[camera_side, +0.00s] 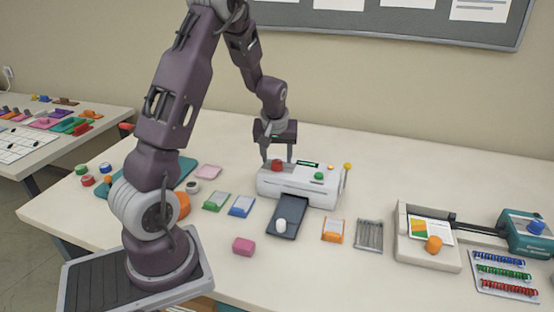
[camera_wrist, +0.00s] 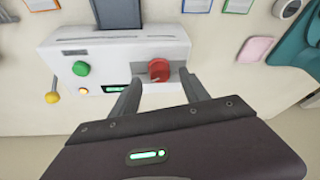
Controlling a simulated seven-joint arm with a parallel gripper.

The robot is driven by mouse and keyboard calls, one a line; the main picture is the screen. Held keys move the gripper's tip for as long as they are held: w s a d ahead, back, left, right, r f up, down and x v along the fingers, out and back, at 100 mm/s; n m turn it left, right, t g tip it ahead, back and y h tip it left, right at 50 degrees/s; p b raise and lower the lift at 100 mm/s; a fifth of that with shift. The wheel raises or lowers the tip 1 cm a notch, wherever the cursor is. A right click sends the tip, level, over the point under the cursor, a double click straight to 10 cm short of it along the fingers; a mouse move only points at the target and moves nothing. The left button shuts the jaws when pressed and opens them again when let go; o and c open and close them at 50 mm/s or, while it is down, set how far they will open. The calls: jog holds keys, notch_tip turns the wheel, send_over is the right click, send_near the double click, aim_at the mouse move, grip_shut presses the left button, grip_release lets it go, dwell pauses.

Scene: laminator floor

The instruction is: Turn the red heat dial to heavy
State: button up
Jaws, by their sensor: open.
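The red heat dial (camera_side: 277,164) sits on top of the white laminator (camera_side: 300,189), near its left end. In the wrist view the red dial (camera_wrist: 158,69) has a small pointer mark on its face, but the setting labels are too small to read. My gripper (camera_side: 279,159) is above the laminator at the dial, pointing down. Its fingers are apart, and in the wrist view the gripper (camera_wrist: 160,78) has one finger on each side below the dial. I cannot tell whether a finger touches it.
A green knob (camera_wrist: 81,68), a lit green display (camera_wrist: 115,89) and a yellow-ball lever (camera_wrist: 52,97) are on the laminator. A dark tray (camera_side: 286,222) lies in front of it.

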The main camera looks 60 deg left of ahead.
jog(key=s+d+r+m+t+h, duration=0.1)
jog(key=s+d+r+m, duration=0.15)
jog(key=d+r, duration=0.5)
jog(key=s+d+r+m+t+h, duration=0.1)
jog(key=s+d+r+m, duration=0.15)
jog(key=d+r, duration=0.55)
jog(key=s+d+r+m+t+h, duration=0.1)
jog(key=s+d+m, duration=0.5)
jog(key=s+d, duration=0.7)
jog(key=shift+s+r+m+h, duration=0.4)
jog(key=shift+s+r, duration=0.05)
jog(key=shift+s, duration=0.7)
